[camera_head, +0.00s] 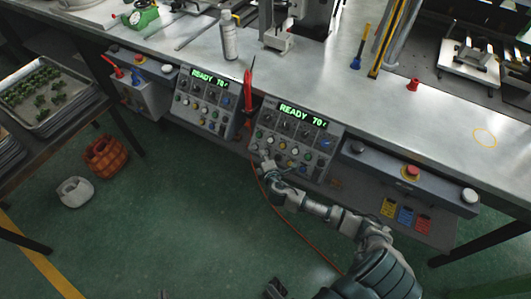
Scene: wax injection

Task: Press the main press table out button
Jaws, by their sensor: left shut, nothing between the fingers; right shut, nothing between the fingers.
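A right control panel (299,134) with a green "READY 70" display, knobs and several coloured buttons is set at the bench front. A similar left control panel (203,102) is beside it. Which button is the table out button cannot be read. My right gripper (267,163) is shut and empty at the lower left edge of the right panel, close to its bottom row of buttons. Its tips hide part of that row, and contact cannot be told.
A red emergency button (411,171) is on the front rail right of the panels. A spray bottle (229,37) and a red-handled tool (248,88) are close to the panels. An orange cable hangs below. A tray of green pieces (72,113) is at the left.

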